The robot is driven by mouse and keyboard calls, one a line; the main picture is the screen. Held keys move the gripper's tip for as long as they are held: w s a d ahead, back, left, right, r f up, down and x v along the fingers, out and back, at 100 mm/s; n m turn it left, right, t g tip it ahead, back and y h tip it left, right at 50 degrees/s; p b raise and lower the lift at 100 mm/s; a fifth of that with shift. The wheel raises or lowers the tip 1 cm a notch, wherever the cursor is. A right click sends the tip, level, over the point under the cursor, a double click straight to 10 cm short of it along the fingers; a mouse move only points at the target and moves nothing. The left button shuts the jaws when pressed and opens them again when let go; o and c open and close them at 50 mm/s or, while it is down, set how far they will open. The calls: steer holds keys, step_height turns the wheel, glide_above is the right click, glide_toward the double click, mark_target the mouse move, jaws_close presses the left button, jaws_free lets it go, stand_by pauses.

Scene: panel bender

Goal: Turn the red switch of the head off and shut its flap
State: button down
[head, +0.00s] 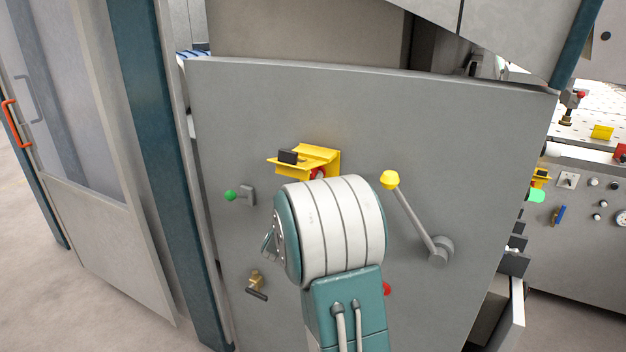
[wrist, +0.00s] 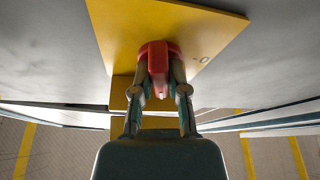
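The red switch (wrist: 157,68) sits on a yellow plate (wrist: 205,35) in the wrist view, its grip pointing toward me. My gripper (wrist: 160,72) has one finger on each side of the red grip, close against it. In the head view a bit of the red switch (head: 318,173) shows beneath the yellow flap (head: 312,155), which stands raised from the grey head panel and has a black handle (head: 288,157). My arm hides the gripper and most of the switch there.
A yellow-knobbed lever (head: 412,215) stands right of the switch. A green-knobbed lever (head: 240,195) is at its left, and a brass fitting with a dark handle (head: 257,287) is lower left. A red knob (head: 387,289) shows beside my arm. A door with an orange handle (head: 15,125) is far left.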

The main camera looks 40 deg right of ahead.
steer(key=shift+n+t+y, duration=0.3)
steer(key=shift+n, duration=0.1)
steer(key=n+y, duration=0.1)
steer(key=n, duration=0.1)
steer(key=n+t, duration=0.1)
steer(key=n, duration=0.1)
steer(key=shift+r+n+y, duration=0.1)
steer(key=shift+n+y, duration=0.3)
steer(key=n+y, duration=0.1)
steer(key=n, duration=0.1)
steer(key=n+t, duration=0.1)
steer(key=n, duration=0.1)
steer(key=shift+s+n+y, duration=0.15)
steer(key=shift+n+y, duration=0.15)
steer(key=shift+y, duration=0.1)
steer(key=n+y, duration=0.2)
steer(key=n, duration=0.2)
steer(key=shift+r+n, duration=0.15)
steer(key=shift+n, duration=0.25)
steer(key=shift+n+y, duration=0.4)
steer(key=shift+n, duration=1.1)
steer(key=shift+g, duration=0.3)
steer(key=c, duration=0.6)
jaws_free()
steer(key=shift+c, duration=0.2)
